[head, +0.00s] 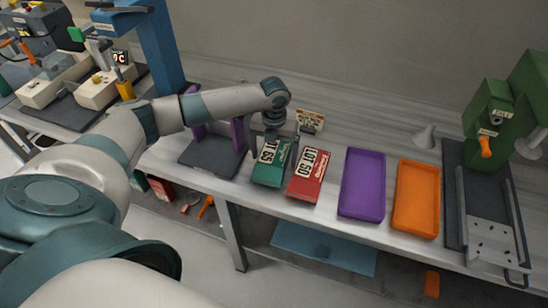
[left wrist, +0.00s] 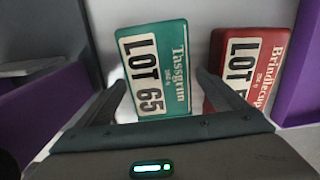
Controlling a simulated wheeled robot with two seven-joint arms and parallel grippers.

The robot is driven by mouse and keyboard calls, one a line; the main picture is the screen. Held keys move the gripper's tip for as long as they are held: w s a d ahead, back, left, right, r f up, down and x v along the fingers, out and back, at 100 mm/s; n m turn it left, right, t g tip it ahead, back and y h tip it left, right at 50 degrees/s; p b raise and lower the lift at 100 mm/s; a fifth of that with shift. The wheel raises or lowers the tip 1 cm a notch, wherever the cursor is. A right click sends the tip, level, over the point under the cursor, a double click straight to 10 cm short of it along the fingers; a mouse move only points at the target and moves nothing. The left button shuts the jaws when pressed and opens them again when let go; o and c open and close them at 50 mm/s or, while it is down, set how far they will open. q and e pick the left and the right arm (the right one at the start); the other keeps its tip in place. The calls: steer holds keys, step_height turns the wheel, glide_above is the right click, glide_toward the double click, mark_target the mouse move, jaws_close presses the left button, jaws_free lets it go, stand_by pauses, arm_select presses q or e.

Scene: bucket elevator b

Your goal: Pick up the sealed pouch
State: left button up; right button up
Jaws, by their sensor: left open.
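A green pouch (head: 270,167) labelled LOT 65 lies on the grey bench, and a red pouch (head: 305,177) labelled LOT 50 lies just right of it. Which one the task means is not shown. My left gripper (head: 273,138) points down at the green pouch's far end. In the left wrist view its open fingers (left wrist: 162,80) appear either side of the green pouch (left wrist: 156,68), with nothing held. The right finger lies between it and the red pouch (left wrist: 252,66), covering part of the red one. Contact cannot be told. My right gripper is out of view.
A purple tray (head: 345,205) and an orange tray (head: 397,222) stand right of the pouches. A purple-posted frame on a dark base (head: 208,160) stands close on the left. A small sign (head: 310,121) stands behind. A green machine (head: 488,112) is at far right.

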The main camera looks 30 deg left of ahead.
mark_target(276, 155)
arm_select(q)
steer(key=c, duration=0.9)
steer(key=shift+c, duration=0.2)
steer(key=shift+r, duration=0.1)
steer(key=shift+w+r+b, duration=0.1)
steer(key=shift+r+b, duration=0.2)
steer(key=shift+r, duration=0.2)
steer(key=r, duration=0.1)
steer(key=r+b, duration=0.1)
steer(key=r, duration=0.1)
steer(key=shift+s+d+r, duration=0.1)
steer(key=shift+s+d, duration=0.1)
steer(key=shift+d, duration=0.2)
steer(key=s+d+r+b, duration=0.2)
steer(key=s+d+r, duration=0.3)
steer(key=d, duration=0.4)
steer(key=shift+s+d+r+b, duration=0.15)
steer(key=shift+d+r+b, duration=0.2)
steer(key=shift+r, duration=0.5)
steer(key=shift+a, duration=0.1)
